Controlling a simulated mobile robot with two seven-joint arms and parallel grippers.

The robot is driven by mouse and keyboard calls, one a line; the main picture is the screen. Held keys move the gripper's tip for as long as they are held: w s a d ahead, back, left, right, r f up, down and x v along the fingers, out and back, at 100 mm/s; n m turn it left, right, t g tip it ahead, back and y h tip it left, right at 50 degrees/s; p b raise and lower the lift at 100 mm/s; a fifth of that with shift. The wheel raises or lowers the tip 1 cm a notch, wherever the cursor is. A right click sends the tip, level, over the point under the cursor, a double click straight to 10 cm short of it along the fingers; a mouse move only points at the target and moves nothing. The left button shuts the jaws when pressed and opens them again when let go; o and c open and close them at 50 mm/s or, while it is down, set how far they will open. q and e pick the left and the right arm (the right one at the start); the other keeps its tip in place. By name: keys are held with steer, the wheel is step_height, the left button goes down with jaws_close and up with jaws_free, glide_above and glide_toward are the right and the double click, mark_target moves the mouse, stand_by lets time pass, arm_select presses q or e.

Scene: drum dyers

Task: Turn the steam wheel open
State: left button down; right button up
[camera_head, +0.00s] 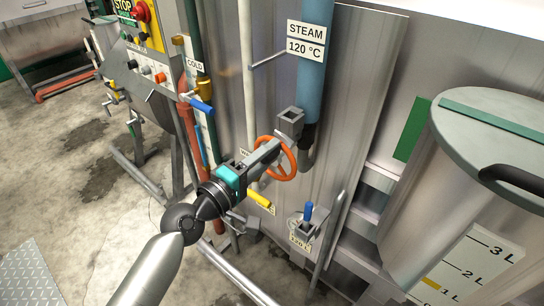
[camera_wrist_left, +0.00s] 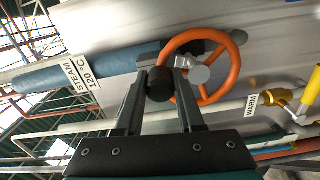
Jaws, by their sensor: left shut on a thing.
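The steam wheel (camera_head: 293,164) is an orange hand wheel with spokes, below the blue pipe (camera_head: 313,80) marked STEAM 120 °C. In the left wrist view the wheel (camera_wrist_left: 234,67) faces me at a slant, with a grey hub at its centre. My left gripper (camera_head: 275,147) reaches in from the lower left. Its fingers (camera_wrist_left: 161,90) are shut on the wheel's near side, and a dark round piece shows between them. The fingers hide part of the rim. I cannot tell how far the wheel is turned. My right gripper is not in view.
A blue-handled valve (camera_head: 201,107) sits by the COLD label, and a yellow handle (camera_head: 258,199) lies just below my gripper. Another blue handle (camera_head: 308,211) stands lower right. A large steel drum (camera_head: 430,190) fills the right. Open floor lies at the left.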

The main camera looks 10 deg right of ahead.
arm_select(q)
steer(key=shift+w+a+r+n, duration=0.1)
steer(key=shift+w+a+n, duration=0.15)
steer(key=shift+n, duration=0.45)
steer(key=c, duration=0.5)
jaws_free()
steer(key=shift+b+v, duration=1.7)
steer(key=shift+v, duration=5.9)
